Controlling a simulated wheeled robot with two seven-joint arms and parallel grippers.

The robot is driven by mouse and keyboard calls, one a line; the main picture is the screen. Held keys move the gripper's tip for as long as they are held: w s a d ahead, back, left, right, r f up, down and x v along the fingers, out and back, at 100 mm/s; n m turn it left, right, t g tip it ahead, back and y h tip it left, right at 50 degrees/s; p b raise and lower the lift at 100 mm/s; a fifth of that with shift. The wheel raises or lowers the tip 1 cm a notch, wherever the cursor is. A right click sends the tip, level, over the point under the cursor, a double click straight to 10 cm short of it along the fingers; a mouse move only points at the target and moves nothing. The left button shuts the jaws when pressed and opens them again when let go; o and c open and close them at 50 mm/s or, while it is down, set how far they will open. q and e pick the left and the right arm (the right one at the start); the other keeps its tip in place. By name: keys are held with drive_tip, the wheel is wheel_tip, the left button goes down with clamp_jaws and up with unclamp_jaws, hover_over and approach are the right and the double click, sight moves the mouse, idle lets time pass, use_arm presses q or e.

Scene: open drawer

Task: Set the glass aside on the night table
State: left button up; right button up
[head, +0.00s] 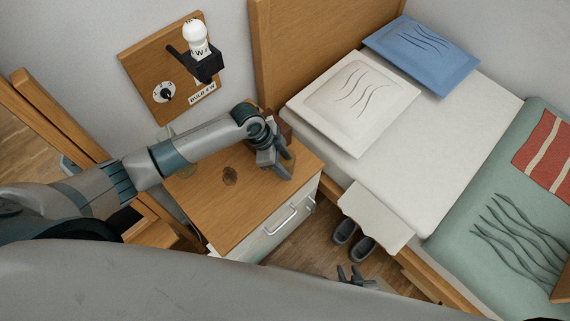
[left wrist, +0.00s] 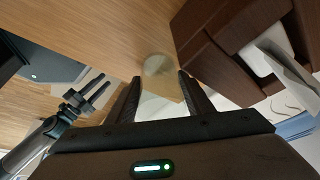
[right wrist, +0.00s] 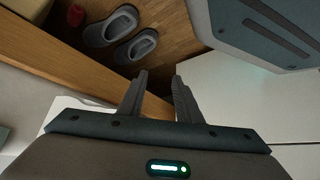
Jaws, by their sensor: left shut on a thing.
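The night table (head: 205,205) has a wooden top and a pale front with metal handles. My left gripper (head: 283,160) is over its far right part, by the bed. In the left wrist view, its fingers are shut on a clear glass (left wrist: 158,68), whose round end shows between the fingertips above the wood. The glass is hard to make out in the head view. I cannot tell whether it touches the top. My right gripper (head: 351,276) is open and empty, low beside the bed; its parted fingers also show in the right wrist view (right wrist: 160,78).
A dark brown tissue box (left wrist: 225,55) stands close beside the glass. The bed (head: 410,150) borders the right side. Grey slippers (head: 362,246) are on the floor. A lamp (head: 197,45) is on the wall panel.

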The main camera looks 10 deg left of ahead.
use_arm(q)
drive_tip(key=shift+f, duration=0.1)
drive_tip(key=o, duration=0.9)
drive_tip(key=shift+c, duration=0.2)
use_arm(e)
drive_tip(key=shift+s+d+f, duration=0.1)
drive_tip(key=shift+d, duration=0.05)
use_arm(q)
drive_tip(key=shift+r, duration=0.25)
drive_tip(key=shift+a+r+p, duration=0.1)
drive_tip(key=shift+r+p, duration=0.1)
drive_tip(key=shift+p, duration=0.15)
drive_tip(key=p+v, duration=0.3)
drive_tip(key=shift+a+r, duration=0.1)
drive_tip(key=shift+r, duration=0.1)
drive_tip(key=p+v, duration=0.3)
drive_tip(key=shift+a+r, duration=0.1)
drive_tip(key=shift+r, duration=0.05)
use_arm(e)
drive_tip(key=s+d+f+g+h, duration=0.1)
drive_tip(key=s+d+f+g, duration=0.1)
drive_tip(key=s, duration=0.8)
drive_tip(key=s+d+f+g, duration=0.2)
drive_tip(key=s+d, duration=0.3)
drive_tip(key=s, duration=0.5)
drive_tip(key=shift+d+g+h, duration=0.2)
drive_tip(key=shift+g+h, duration=0.2)
drive_tip(key=shift+g, duration=0.3)
